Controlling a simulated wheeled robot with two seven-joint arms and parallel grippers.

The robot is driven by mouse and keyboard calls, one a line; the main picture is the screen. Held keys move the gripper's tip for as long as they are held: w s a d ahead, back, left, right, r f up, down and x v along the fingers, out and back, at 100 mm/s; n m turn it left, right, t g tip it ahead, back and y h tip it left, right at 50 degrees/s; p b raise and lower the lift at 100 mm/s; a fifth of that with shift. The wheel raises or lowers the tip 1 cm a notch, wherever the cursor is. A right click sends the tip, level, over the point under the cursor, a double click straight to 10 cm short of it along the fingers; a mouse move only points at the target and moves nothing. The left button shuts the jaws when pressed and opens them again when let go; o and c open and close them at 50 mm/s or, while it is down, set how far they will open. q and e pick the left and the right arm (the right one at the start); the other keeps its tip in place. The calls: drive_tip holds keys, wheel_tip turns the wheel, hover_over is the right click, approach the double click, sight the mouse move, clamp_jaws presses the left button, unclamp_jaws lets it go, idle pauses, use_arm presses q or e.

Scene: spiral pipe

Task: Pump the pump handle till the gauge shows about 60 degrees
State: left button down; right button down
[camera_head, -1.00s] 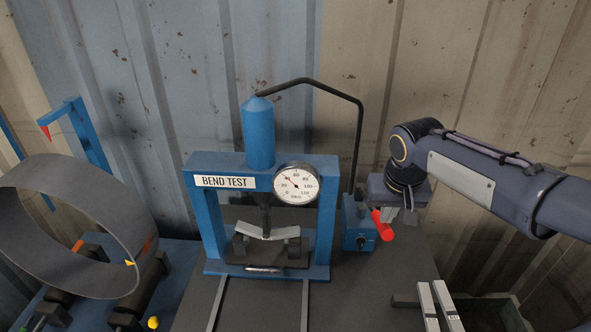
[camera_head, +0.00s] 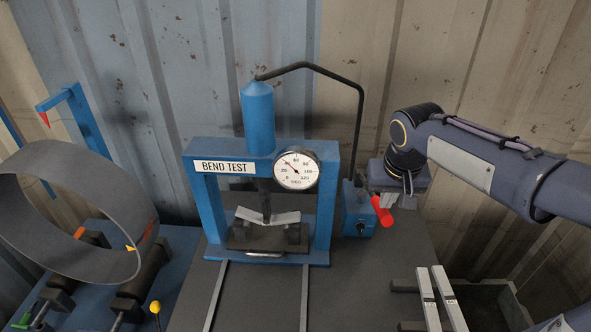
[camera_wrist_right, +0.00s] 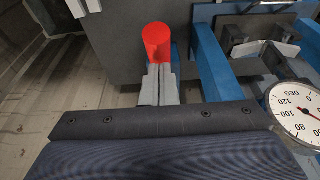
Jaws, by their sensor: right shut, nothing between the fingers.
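The blue bend-test press (camera_head: 328,215) stands on the dark bench, with a pale strip (camera_head: 262,218) bent into a shallow V under its ram. The round gauge (camera_head: 297,169) has its needle pointing up and left, near 40, below the 60 mark. The red pump handle (camera_head: 381,210) sticks out of the blue pump box (camera_head: 358,222) right of the press. My right gripper (camera_head: 387,201) is shut and empty, its fingers at the handle. In the right wrist view the closed fingers (camera_wrist_right: 158,84) meet the red handle (camera_wrist_right: 157,42); contact cannot be told. My left gripper is out of view.
A black hose (camera_head: 335,76) arches from the blue cylinder (camera_head: 258,115) to the pump. A large grey ring (camera_head: 120,215) on rollers stands at left. Pale bars (camera_head: 432,295) lie at the bench's right. A ribbed metal wall is close behind.

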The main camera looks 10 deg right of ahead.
drive_tip(key=shift+f, duration=0.1)
wheel_tip(320, 180, down, 8)
drive_tip(key=s+b, duration=0.2)
drive_tip(key=b, duration=0.5)
drive_tip(key=shift+s+a+f, duration=0.15)
drive_tip(key=shift+s+a, duration=0.05)
drive_tip(key=shift+a, duration=0.1)
idle(1.2)
drive_tip(key=shift+f, duration=0.2)
drive_tip(key=r+p, duration=0.3)
drive_tip(key=w+r+p, duration=0.1)
drive_tip(key=r+p, duration=0.2)
drive_tip(key=r, duration=0.1)
drive_tip(key=w+r+p, duration=0.1)
drive_tip(key=r+p, duration=0.2)
drive_tip(key=shift+w+d+r, duration=0.15)
drive_tip(key=shift+w+d, duration=0.1)
drive_tip(key=shift+d, duration=0.05)
idle(0.9)
